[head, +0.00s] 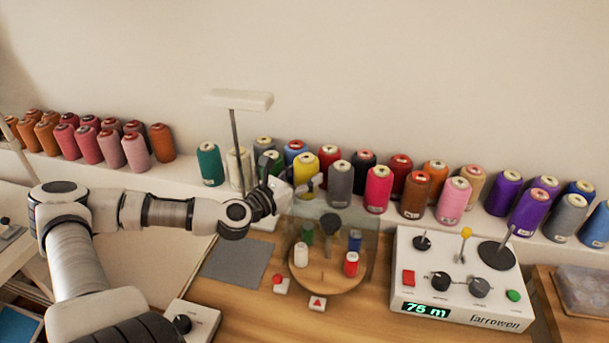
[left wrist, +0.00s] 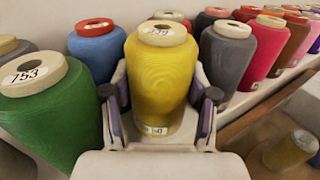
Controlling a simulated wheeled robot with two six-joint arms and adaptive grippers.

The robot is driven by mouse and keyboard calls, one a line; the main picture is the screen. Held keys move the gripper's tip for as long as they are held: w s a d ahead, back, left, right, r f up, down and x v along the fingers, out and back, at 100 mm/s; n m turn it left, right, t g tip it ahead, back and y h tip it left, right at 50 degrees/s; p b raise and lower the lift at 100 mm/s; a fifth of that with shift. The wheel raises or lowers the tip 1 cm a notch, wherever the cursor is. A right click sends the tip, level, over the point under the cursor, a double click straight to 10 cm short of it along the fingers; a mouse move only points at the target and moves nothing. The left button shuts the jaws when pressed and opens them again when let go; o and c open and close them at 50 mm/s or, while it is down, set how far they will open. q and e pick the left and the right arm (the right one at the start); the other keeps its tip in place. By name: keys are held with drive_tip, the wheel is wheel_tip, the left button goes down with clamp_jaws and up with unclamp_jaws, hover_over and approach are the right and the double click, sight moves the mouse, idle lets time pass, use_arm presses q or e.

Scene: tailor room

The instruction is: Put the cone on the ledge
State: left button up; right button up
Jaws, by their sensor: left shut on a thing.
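A yellow thread cone (head: 306,168) stands upright at the ledge (head: 225,197), in the row of cones along the wall. My left gripper (head: 291,181) reaches it from the front left. In the left wrist view the yellow cone (left wrist: 160,82) is between the two fingers, and the gripper is shut on it. The fingers hide parts of its sides. I cannot tell whether its base touches the ledge. My right gripper is not in view.
A green cone (left wrist: 50,120) and a blue cone (left wrist: 98,50) stand close left of the yellow one; a grey cone (head: 340,184) is close right. A thin post (head: 237,140) rises left of my gripper. A glass-shielded round wooden stand (head: 327,277) and a control box (head: 455,285) are in front.

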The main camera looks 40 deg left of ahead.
use_arm(q)
drive_tip(key=shift+f, duration=0.35)
drive_tip(key=o, duration=1.5)
drive_tip(key=shift+f, duration=0.1)
drive_tip(key=shift+c, duration=0.2)
